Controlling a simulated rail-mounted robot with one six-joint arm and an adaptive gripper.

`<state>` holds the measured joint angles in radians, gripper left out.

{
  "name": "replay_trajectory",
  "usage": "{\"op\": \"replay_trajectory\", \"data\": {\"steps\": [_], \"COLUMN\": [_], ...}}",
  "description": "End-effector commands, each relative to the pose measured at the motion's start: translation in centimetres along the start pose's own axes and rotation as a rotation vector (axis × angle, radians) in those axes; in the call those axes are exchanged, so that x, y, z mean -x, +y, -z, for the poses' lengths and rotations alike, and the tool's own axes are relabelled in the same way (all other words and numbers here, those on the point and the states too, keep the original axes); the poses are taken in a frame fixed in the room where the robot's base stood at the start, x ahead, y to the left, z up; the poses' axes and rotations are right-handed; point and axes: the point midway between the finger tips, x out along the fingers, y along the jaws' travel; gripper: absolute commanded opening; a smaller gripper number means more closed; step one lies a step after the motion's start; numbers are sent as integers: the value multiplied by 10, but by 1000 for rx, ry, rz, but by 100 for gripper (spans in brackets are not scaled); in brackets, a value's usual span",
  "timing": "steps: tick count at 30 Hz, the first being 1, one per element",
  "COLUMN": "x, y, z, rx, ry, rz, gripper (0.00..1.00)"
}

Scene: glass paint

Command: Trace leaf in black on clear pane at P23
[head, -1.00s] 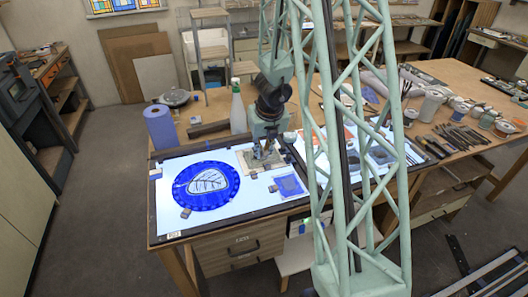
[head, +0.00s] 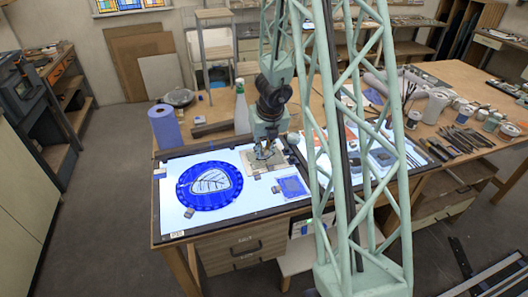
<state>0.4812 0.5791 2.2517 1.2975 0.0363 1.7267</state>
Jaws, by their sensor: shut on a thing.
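A round pane (head: 185,197) with a broad blue border lies on the lit white panel at the left. A leaf shape with dark outline and veins shows in its pale middle. I cannot tell if these lines are paint or a pattern beneath. My gripper (head: 265,152) is right of the round pane, pointing down low over a beige slab (head: 254,166). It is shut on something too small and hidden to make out. I cannot tell whether that thing touches the slab.
A small blue square pane (head: 292,186) lies right of the round one. A blue roll (head: 164,127) and a pale bottle (head: 241,108) stand behind the panel. Brushes and jars (head: 468,122) crowd the right. My green lattice structure hides part of the bench.

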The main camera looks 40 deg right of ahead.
Motion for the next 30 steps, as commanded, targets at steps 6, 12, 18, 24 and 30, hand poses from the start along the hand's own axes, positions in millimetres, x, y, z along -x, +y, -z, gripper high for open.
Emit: {"op": "replay_trajectory", "data": {"steps": [6, 12, 18, 24, 30], "x": [0, -1, -3, -4, -4], "y": [0, -2, -3, -3, -3], "z": [-1, -6, -10, -10, -10], "rx": [0, 0, 0, 0, 0], "ry": [0, 0, 0, 0, 0], "rz": [0, 0, 0, 0, 0], "gripper": [0, 0, 0, 0, 0]}}
